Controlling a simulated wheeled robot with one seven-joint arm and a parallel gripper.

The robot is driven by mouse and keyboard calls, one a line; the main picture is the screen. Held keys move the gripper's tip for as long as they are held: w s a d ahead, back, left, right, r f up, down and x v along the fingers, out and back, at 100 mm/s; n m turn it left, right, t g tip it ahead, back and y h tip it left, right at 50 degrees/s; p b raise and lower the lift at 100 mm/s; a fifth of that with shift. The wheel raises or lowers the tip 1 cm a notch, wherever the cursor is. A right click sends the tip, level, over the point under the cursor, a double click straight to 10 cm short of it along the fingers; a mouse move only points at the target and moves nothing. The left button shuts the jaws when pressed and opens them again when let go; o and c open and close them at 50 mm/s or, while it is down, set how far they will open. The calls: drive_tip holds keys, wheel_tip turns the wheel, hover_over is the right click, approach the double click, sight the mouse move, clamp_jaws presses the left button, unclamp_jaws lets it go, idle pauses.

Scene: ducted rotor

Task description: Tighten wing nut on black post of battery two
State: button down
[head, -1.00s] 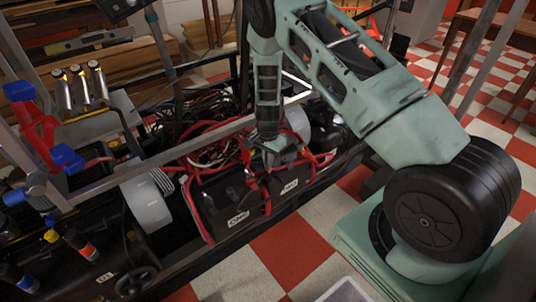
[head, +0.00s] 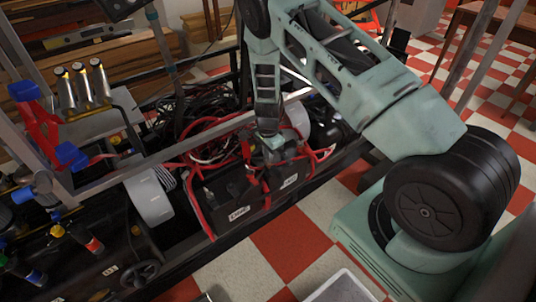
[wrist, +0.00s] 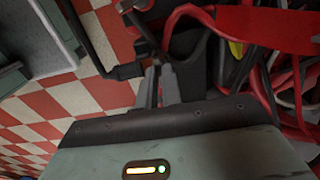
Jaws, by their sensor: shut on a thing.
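Battery two (head: 293,190) is a black box with a small pale label in the head view, just right of and behind the battery labelled ONE (head: 222,205). My gripper (head: 272,143) points down at the top of battery two, among red cables. In the wrist view its two grey fingers (wrist: 160,82) are close together, with dark metal parts at their tips. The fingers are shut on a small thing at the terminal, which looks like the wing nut. The nut and the black post are mostly hidden by the fingers and cannot be made out clearly.
Red cables (wrist: 290,25) crowd close to the gripper on the right of the wrist view. A metal frame rail (head: 215,133) runs behind the batteries. A grey tray (head: 345,288) stands at the front. The checkered floor (head: 285,243) in front of the batteries is mostly clear.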

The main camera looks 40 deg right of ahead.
drive_tip(key=shift+w+d+r, duration=0.1)
drive_tip(key=shift+w+r, duration=0.05)
drive_tip(key=c, duration=1.6)
unclamp_jaws()
drive_tip(key=shift+o, duration=0.2)
wheel_tip(320, 180, up, 17)
drive_tip(key=p, duration=0.3)
drive_tip(key=shift+r, duration=0.2)
